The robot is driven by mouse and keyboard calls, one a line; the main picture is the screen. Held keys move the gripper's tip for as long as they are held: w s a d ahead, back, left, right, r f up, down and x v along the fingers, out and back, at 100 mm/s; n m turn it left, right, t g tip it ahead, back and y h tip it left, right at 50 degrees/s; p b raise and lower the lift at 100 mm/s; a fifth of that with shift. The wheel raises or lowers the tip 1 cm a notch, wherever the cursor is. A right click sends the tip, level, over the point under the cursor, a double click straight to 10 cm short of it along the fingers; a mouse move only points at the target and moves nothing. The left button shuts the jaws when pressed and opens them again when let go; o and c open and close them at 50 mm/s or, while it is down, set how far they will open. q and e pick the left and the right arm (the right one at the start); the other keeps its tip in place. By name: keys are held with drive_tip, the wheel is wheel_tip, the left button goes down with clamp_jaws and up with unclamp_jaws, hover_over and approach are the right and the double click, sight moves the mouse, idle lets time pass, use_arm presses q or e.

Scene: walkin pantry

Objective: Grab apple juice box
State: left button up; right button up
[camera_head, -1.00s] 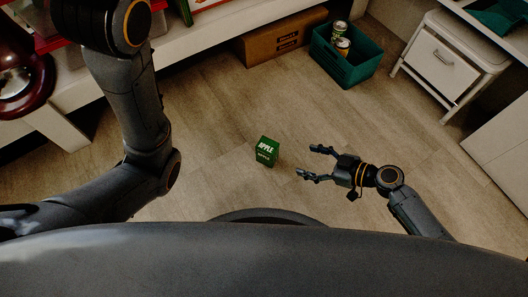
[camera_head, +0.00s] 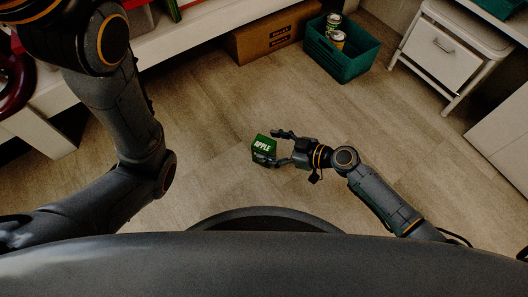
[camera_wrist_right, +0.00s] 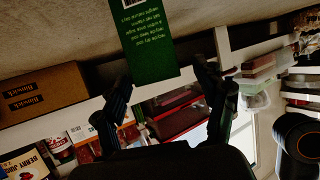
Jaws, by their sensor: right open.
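The apple juice box (camera_head: 262,145) is a green carton with white "APPLE" lettering, standing on the floor in the middle of the head view. My right gripper (camera_head: 271,146) is open, with its fingertips at the box, one on the far side and one overlapping its near side. In the right wrist view the green box (camera_wrist_right: 146,38) shows between and beyond the two spread fingers (camera_wrist_right: 163,76); I cannot tell whether either touches it. My left arm is at the left of the head view; its gripper is out of sight.
A teal crate (camera_head: 342,66) with cans stands on the floor at the back, beside a brown cardboard box (camera_head: 268,36). A white stool-like unit (camera_head: 438,62) is at the right. A white shelf (camera_head: 170,48) runs along the back left. The floor around the juice box is clear.

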drive_tip(key=shift+x, duration=1.35)
drive_tip(key=c, duration=1.3)
drive_tip(key=shift+c, duration=0.9)
drive_tip(key=shift+r, duration=0.15)
